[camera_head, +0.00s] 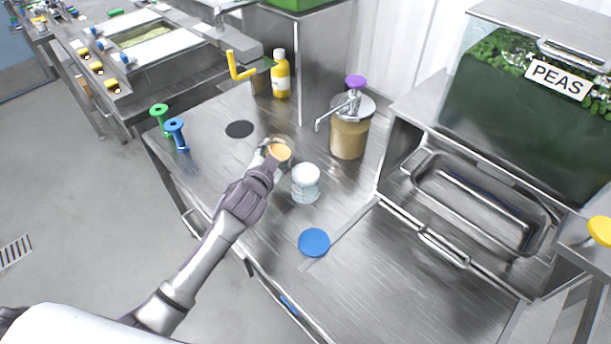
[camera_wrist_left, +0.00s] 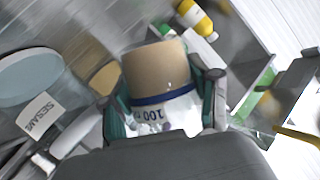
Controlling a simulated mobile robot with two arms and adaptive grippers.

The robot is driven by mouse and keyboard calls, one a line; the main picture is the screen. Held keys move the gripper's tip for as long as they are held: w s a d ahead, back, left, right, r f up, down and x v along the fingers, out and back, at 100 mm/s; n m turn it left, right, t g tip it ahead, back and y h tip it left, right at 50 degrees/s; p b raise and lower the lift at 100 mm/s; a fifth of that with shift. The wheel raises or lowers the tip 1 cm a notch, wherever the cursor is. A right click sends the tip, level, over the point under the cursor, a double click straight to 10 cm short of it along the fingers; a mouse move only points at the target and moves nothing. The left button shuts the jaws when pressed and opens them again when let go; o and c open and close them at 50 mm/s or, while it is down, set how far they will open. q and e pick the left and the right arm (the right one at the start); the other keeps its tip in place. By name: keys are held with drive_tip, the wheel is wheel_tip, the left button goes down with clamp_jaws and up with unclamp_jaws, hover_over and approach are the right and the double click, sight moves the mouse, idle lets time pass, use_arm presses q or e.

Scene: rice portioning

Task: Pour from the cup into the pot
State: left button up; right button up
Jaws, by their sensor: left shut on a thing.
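My left gripper (camera_head: 268,154) reaches in from the lower left and is shut on a small cup (camera_head: 279,153) with tan-orange colour at its top. In the left wrist view the cup (camera_wrist_left: 155,78) sits between the two fingers (camera_wrist_left: 165,105), with a tan part, a dark blue band and a "100" marking. I cannot tell its tilt. A clear round pot with a white top (camera_head: 305,183) stands on the steel counter, just right of and nearer than the cup, apart from it. The cup is not over this pot. My right gripper is not in view.
A tan-filled pump dispenser (camera_head: 348,138) stands behind the pot, and a yellow bottle (camera_head: 280,76) farther back. Blue (camera_head: 314,242) and black (camera_head: 239,129) discs mark the counter. A metal tray (camera_head: 483,205) sits at right. A "SESAME" label (camera_wrist_left: 40,115) shows in the wrist view.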

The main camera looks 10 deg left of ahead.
sight(287, 138)
use_arm(q)
drive_tip(key=shift+s+d+r+m+t+b, duration=0.2)
drive_tip(key=shift+d+r+m+t+b, duration=0.15)
drive_tip(key=shift+d+m+b, duration=0.3)
idle(0.4)
drive_tip(key=shift+w+a+r+y, duration=0.1)
drive_tip(key=shift+y, duration=0.3)
drive_tip(key=shift+r+m+b, duration=0.2)
drive_tip(key=shift+m+b, duration=0.15)
drive_tip(key=shift+b, duration=0.1)
drive_tip(key=shift+r+t, duration=0.15)
drive_tip(key=shift+t, duration=0.1)
drive_tip(key=shift+r+m+t+y+b, duration=0.3)
drive_tip(key=shift+r+m+b, duration=0.1)
drive_tip(key=shift+m+b, duration=0.5)
drive_tip(key=shift+d+f+m+t+b, duration=0.2)
drive_tip(key=shift+f+m+t+b, duration=0.15)
drive_tip(key=shift+m+b, duration=0.65)
idle(0.7)
drive_tip(key=shift+r+m+t+b, duration=0.35)
drive_tip(key=shift+r+m+b, duration=0.1)
drive_tip(key=shift+m+b, duration=0.05)
idle(0.8)
drive_tip(key=shift+s+d+r+m+t+b, duration=0.15)
drive_tip(key=shift+s+d+r+m+b, duration=0.05)
drive_tip(key=shift+d+m, duration=0.2)
drive_tip(key=shift+s+d+r+m+t+b, duration=0.15)
drive_tip(key=shift+d+m, duration=0.1)
drive_tip(key=shift+m, duration=0.15)
idle(0.6)
